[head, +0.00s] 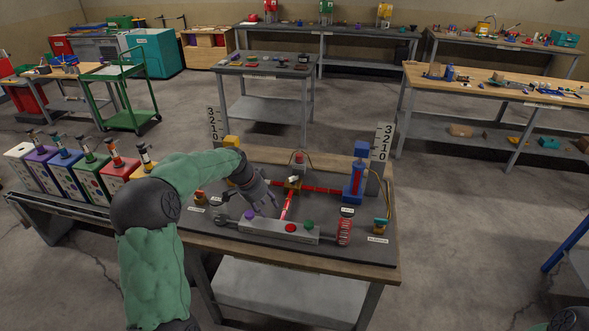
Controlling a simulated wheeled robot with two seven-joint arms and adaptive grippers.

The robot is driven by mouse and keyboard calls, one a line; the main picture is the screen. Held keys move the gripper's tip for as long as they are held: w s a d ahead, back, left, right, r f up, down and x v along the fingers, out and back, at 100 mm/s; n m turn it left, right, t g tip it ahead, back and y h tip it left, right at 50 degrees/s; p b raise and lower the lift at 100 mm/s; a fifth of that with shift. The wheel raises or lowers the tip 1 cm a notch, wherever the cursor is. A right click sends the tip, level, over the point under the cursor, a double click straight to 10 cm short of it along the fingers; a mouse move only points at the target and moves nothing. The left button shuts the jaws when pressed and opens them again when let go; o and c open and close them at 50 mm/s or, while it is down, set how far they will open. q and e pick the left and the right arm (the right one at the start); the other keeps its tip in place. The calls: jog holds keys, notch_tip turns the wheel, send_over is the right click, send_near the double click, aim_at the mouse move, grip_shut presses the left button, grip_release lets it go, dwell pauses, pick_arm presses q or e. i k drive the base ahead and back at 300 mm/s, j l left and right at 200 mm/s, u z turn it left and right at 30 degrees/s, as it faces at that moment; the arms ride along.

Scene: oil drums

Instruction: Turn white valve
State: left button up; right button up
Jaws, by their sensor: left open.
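A small brass-coloured fitting with a pale top (293,182) sits where red pipes meet on the workbench; it looks like the white valve, but it is too small to be sure. My left gripper (267,204) is open and points down over the bench, just left of this fitting and apart from it in the picture. Its fingers appear empty. My left arm and gripper hide part of the bench's left side. My right gripper is out of view; only a dark piece of my right arm shows at the bottom right corner.
A grey block (268,228) with coloured knobs lies in front of the pipes. Several coloured canisters (91,178) line the left. Scale boards (381,142) rise behind.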

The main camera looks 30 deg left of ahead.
aim_at(293, 179)
jog(key=i+j, duration=0.15)
jog(key=i, duration=0.25)
jog(key=i+j, duration=0.15)
jog(key=i, duration=0.25)
